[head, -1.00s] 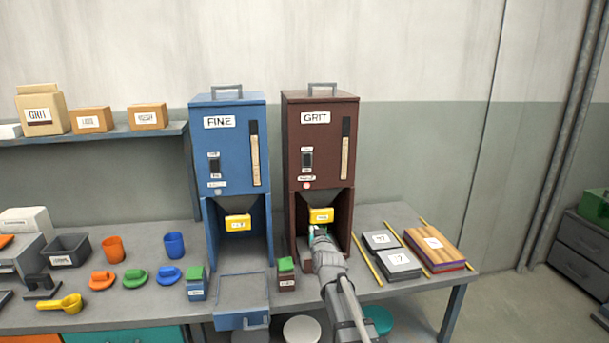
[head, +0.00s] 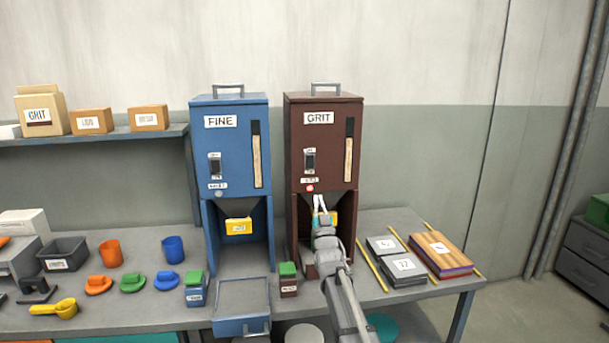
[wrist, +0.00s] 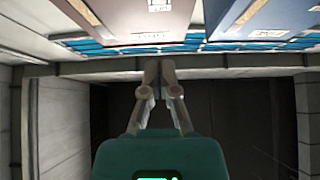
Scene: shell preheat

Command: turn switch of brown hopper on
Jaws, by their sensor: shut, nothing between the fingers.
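The brown hopper (head: 327,130), labelled GRIT, stands upright on the bench, right of the blue hopper. Its dark switch (head: 310,161) sits on the left of its front panel, with a small red round indicator (head: 310,188) below it. The switch position is too small to tell. My gripper (head: 319,201) is shut and empty, its fingertips pointing up in front of the hopper's lower opening, below the switch and apart from it. It partly hides the yellow chute piece. In the wrist view the closed fingers (wrist: 158,66) point toward the brown hopper's body (wrist: 125,18).
The blue hopper (head: 233,130), labelled FINE, stands close on the left with a tray (head: 242,298) jutting out in front. A small green-topped brown box (head: 288,283) is left of my arm. Grey labelled blocks (head: 402,266) and a striped board (head: 440,250) lie right.

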